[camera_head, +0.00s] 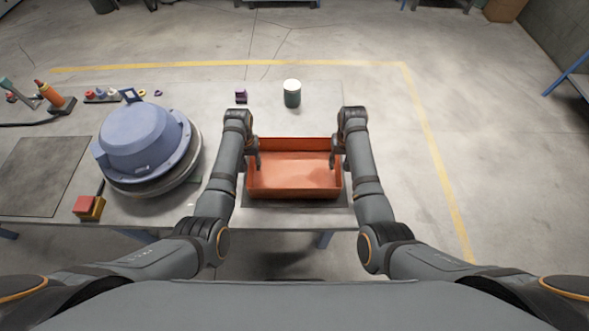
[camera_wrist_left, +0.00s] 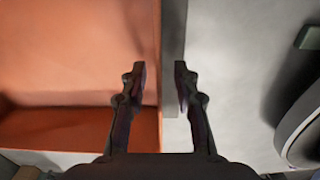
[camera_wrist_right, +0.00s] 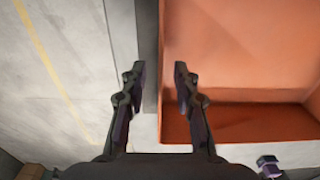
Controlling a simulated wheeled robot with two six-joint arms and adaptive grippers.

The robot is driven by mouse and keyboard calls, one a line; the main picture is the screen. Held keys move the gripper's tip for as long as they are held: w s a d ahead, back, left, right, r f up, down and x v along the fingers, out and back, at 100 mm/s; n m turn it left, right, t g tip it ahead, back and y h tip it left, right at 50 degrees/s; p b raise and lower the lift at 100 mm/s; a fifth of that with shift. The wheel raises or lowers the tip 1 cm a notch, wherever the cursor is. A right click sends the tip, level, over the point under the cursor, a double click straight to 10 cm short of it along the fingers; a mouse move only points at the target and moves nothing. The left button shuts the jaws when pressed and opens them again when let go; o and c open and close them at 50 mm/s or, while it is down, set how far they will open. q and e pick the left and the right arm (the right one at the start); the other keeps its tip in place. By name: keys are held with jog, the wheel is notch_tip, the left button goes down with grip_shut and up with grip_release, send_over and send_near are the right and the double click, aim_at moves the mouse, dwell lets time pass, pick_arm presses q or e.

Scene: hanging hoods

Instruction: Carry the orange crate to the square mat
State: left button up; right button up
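The orange crate (camera_head: 293,188) is an open, empty box standing at the front right of the table. The square mat (camera_head: 42,178) is a dark grey patch lying flat at the table's left end. My left gripper (camera_head: 257,160) is at the crate's left wall, and my right gripper (camera_head: 336,160) is at its right wall. In the left wrist view the fingers (camera_wrist_left: 161,70) are apart, one on each side of the wall's line. The right wrist view shows the fingers (camera_wrist_right: 161,70) apart in the same way. Neither pair is visibly closed on the wall.
A large blue hood-like dome (camera_head: 145,140) on a round grey base stands between mat and crate. A red-yellow box (camera_head: 88,207) sits at the front edge. A dark green can (camera_head: 292,94) and small purple object (camera_head: 241,95) stand behind the crate. Tools (camera_head: 55,98) lie at back left.

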pick_arm(q)
jog(key=shift+w+f, duration=0.15)
jog(key=shift+f, duration=0.4)
pick_arm(e)
jog(key=shift+w+f, duration=0.15)
jog(key=shift+f, duration=0.45)
jog(key=shift+r, duration=0.1)
pick_arm(q)
grip_shut()
pick_arm(e)
grip_shut()
pick_arm(q)
jog(key=shift+r, duration=0.1)
